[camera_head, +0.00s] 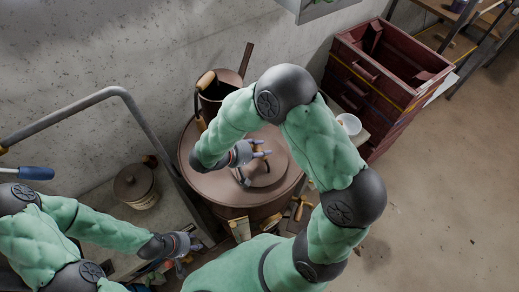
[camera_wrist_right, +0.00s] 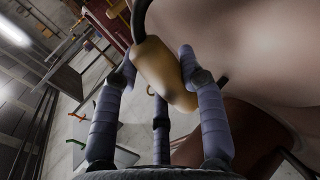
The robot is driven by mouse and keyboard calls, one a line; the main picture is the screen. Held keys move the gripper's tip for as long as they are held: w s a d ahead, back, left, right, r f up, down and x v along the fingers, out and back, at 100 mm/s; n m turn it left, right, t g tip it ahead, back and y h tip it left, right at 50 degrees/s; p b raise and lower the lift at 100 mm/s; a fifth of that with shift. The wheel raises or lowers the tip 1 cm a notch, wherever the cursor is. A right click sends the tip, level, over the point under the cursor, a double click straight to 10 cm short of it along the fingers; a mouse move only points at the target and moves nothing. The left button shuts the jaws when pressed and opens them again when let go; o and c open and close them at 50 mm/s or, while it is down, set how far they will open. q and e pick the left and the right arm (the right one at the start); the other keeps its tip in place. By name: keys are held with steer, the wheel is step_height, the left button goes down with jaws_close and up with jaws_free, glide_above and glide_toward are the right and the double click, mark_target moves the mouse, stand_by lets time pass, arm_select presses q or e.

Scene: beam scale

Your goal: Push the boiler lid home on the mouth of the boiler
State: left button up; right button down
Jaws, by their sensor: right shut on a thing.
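The boiler (camera_head: 203,182) is a wide brown round vessel below the wall, in the middle of the head view. The boiler lid (camera_head: 272,172) appears as a raised brown disc on its top; my right arm hides part of it. My right gripper (camera_head: 262,150) is over this disc. In the right wrist view, its fingers are closed around a tan wooden grip (camera_wrist_right: 165,75) on a dark curved handle, with a large brown surface beside it. Whether the lid sits flush or tilted I cannot tell. My left gripper (camera_head: 187,243) is low at the left, away from the boiler; its jaw opening is unclear.
A lidded pot (camera_head: 136,187) stands on the cart at left, beside a grey rail (camera_head: 75,118). A brown can (camera_head: 214,92) stands behind the boiler. A red drawer chest (camera_head: 375,85) and white cup (camera_head: 349,123) are at right. Tools lie below the boiler. The right floor is clear.

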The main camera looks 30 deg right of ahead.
steer(key=shift+f+b, duration=0.9)
steer(key=shift+f, duration=0.05)
steer(key=c, duration=0.7)
jaws_free()
steer(key=shift+o, duration=0.2)
steer(key=v, duration=1.2)
